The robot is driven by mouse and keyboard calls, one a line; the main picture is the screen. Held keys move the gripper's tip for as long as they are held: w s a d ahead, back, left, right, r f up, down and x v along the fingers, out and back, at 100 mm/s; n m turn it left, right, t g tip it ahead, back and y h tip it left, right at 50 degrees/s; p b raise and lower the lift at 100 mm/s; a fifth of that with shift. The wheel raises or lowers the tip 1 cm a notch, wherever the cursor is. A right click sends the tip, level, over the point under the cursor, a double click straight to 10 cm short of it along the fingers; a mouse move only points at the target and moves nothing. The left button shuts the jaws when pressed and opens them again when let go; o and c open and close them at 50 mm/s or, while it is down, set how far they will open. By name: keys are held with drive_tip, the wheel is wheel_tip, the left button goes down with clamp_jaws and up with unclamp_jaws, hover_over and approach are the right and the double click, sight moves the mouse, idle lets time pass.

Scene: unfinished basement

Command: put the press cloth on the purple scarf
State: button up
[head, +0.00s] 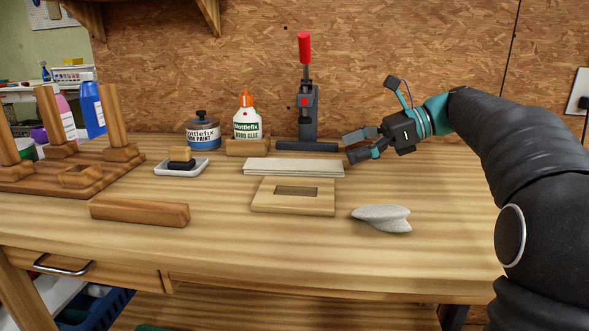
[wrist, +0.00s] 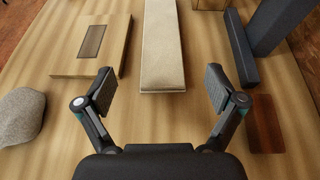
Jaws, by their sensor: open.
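I see nothing that is clearly a press cloth or a purple scarf. My gripper (head: 350,146) is open and empty above the bench, to the right of the pale piece. In the wrist view the pale piece (wrist: 162,45) extends away between and beyond the open fingers (wrist: 160,88).
A wooden block with a dark slot (head: 265,200) lies in front of the pale piece. A loose wooden bar (head: 140,212) and a pegged rack (head: 50,182) are left. A red-handled clamp (head: 308,110), glue bottle (head: 247,122) and paint jar (head: 203,135) stand behind.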

sight(308, 164)
drive_tip(key=shift+b+x, duration=0.5)
drive_tip(key=shift+x, duration=3.3)
drive_tip(key=shift+d+f, duration=0.1)
drive_tip(key=shift+f, duration=0.05)
drive_tip(key=shift+c, duration=0.3)
drive_tip(key=c, duration=1.1)
drive_tip(key=shift+r, duration=0.6)
drive_tip(key=r, duration=0.2)
drive_tip(key=r+p, duration=0.1)
drive_tip(key=shift+s+d+r, duration=0.4)
drive_tip(key=s+d+r, duration=0.4)
drive_tip(key=s, duration=0.1)
drive_tip(key=s+d+r+p, duration=0.1)
drive_tip(key=s+d+r, duration=0.1)
drive_tip(key=s, duration=0.1)
drive_tip(key=shift+d, duration=0.4)
